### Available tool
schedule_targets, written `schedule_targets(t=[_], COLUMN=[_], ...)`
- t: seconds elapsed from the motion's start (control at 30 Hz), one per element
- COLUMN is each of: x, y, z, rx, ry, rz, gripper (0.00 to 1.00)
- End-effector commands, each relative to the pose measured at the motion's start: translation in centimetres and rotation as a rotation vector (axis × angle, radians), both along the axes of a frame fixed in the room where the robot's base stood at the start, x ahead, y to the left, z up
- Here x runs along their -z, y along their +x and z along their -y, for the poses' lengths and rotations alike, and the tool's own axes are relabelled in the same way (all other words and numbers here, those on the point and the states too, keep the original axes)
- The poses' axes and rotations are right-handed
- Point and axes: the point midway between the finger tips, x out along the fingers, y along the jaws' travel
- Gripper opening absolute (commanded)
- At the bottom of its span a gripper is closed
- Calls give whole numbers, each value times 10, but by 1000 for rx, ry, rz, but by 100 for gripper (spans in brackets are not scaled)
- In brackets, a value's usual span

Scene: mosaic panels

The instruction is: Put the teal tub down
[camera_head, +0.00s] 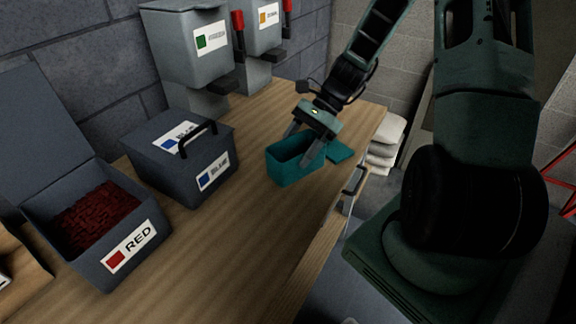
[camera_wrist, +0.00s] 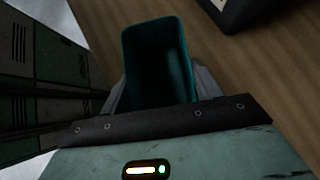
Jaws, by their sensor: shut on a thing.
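The teal tub (camera_head: 288,168) is at the wooden counter near its right end, upright, with its open top facing up. My gripper (camera_head: 306,146) reaches down from above and is shut on the tub, its fingers on two sides of it. In the wrist view the tub (camera_wrist: 158,60) looks dark and empty inside, with my gripper (camera_wrist: 160,95) at its near end. I cannot tell whether the tub's base touches the counter.
A closed dark box (camera_head: 150,165) with a blue label stands left of the tub. An open box (camera_head: 62,262) marked RED holds red pieces. Two grey dispensers (camera_head: 170,60) stand at the back wall. The counter (camera_head: 235,245) in front of the tub is clear.

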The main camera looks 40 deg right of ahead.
Motion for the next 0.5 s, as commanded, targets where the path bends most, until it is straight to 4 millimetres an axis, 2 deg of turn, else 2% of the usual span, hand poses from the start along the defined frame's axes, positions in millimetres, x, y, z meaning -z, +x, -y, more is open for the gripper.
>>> schedule_targets(t=[0.33,0.5], x=[39,46], y=[0,0], z=[0,0], rx=[-1,0], ry=[2,-1], rz=[-1,1], gripper=[18,18])
